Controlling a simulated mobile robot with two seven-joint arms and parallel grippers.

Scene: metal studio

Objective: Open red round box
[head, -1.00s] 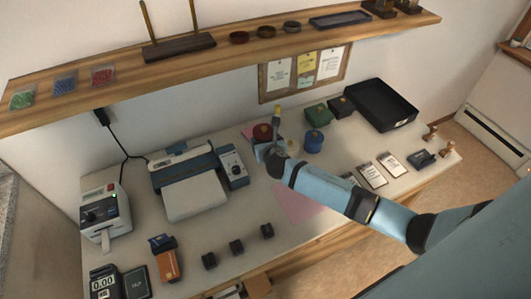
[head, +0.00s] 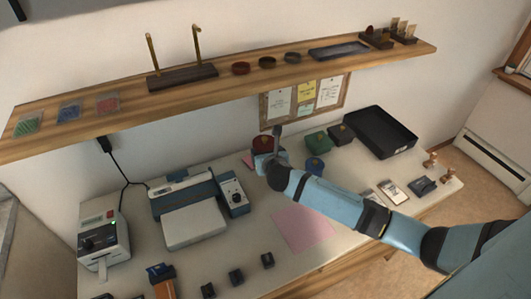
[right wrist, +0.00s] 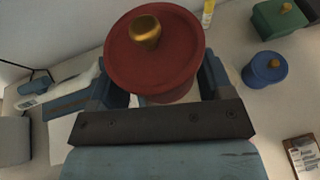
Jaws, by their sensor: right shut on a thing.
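The red round box (right wrist: 155,60), with a gold knob on its lid, is between the two fingers of my right gripper (right wrist: 160,98) in the right wrist view. Its wide top rim shows, with a narrower red part below; its underside is hidden. In the head view the red round box (head: 263,143) shows at the back of the desk below the pinboard, partly behind my right gripper (head: 270,160), which is shut on it. I cannot tell whether it touches the desk. My left gripper is in neither view.
A blue round box (head: 315,167) and a green box (head: 317,140) stand to the right, with a black tray (head: 378,132) beyond. A blue-and-white machine (head: 192,210) stands to the left. A wooden shelf (head: 215,80) runs above. A pink sheet (head: 303,228) lies in front.

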